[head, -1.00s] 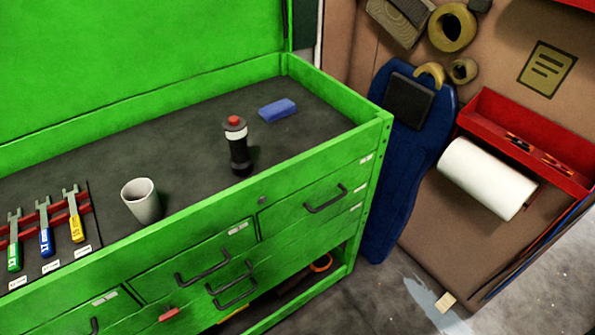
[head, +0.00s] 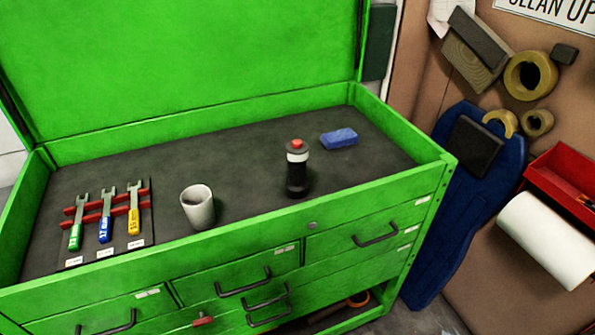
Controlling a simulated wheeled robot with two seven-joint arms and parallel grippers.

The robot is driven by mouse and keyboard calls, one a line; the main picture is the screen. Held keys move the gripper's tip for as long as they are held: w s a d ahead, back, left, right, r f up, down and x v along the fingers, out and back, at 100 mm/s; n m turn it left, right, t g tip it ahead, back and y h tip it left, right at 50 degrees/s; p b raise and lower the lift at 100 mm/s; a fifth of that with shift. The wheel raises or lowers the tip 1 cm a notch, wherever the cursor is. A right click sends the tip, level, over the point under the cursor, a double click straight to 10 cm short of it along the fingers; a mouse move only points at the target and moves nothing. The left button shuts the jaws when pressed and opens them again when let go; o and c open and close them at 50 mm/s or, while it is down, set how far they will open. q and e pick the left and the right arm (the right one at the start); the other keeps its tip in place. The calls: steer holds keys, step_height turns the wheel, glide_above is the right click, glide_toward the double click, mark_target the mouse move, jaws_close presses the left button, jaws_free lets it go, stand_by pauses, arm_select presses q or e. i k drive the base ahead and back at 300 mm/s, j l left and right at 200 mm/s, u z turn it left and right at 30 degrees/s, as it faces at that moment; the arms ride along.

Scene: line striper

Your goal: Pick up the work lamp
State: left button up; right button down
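The work lamp (head: 297,172) is most likely the small black cylinder with a white band and a red top. It stands upright on the dark top tray (head: 245,165) of the green tool chest, right of the middle in the head view. Nothing touches it. Neither of my grippers is in view.
A white cup (head: 198,208) stands left of the lamp, and a blue block (head: 339,138) lies behind it to the right. Several wrenches sit in a red rack (head: 95,205) at the left. Green walls (head: 438,165) and a raised lid (head: 190,60) edge the tray.

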mark_target(296, 185)
steer(key=k+l, duration=0.1)
steer(key=l, duration=0.25)
steer(key=k+l+u, duration=0.1)
steer(key=l, duration=0.3)
steer(key=k+l, duration=0.15)
steer(key=l, duration=0.2)
steer(key=k+l+u, duration=0.1)
steer(key=l, duration=0.3)
steer(key=k+l, duration=0.15)
steer(key=l, duration=0.2)
steer(key=k+l+u, duration=0.1)
steer(key=l, duration=0.25)
